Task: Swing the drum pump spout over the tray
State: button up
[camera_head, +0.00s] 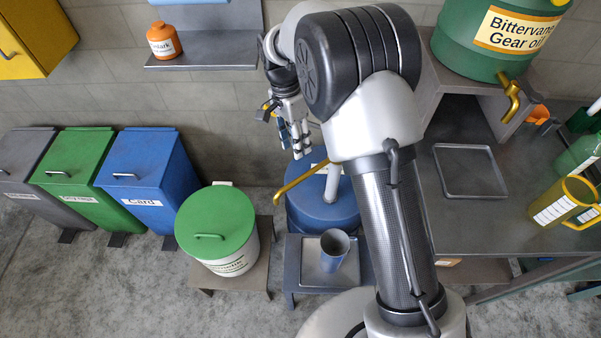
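The blue drum (311,222) stands on the floor at the centre, partly hidden by my arm. A pale pump post (332,184) rises from its top. The yellow spout (298,181) reaches from near the post toward the lower left, its bent tip left of the drum. A low blue-grey stand with a shallow tray (304,274) is in front of the drum, with a grey-blue cup (334,248) on it. The spout tip is not over this tray. My gripper (301,153) points down, above and behind the spout, apparently apart from it. Its finger opening is unclear.
A green-lidded bin (217,225) stands close left of the drum. Blue, green and grey bins line the wall further left. The workbench at right holds another flat tray (469,171), a yellow jug (563,202) and a green oil barrel (478,43). A shelf (215,52) is behind.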

aim_at(302, 177)
jog(key=f+b, duration=0.1)
jog(key=f, duration=0.3)
jog(key=s+d+f+b, duration=0.1)
jog(key=f, duration=0.3)
jog(key=f+b, duration=0.1)
jog(key=f, duration=0.3)
jog(key=shift+s+d, duration=0.25)
jog(key=shift+s, duration=0.15)
grip_shut()
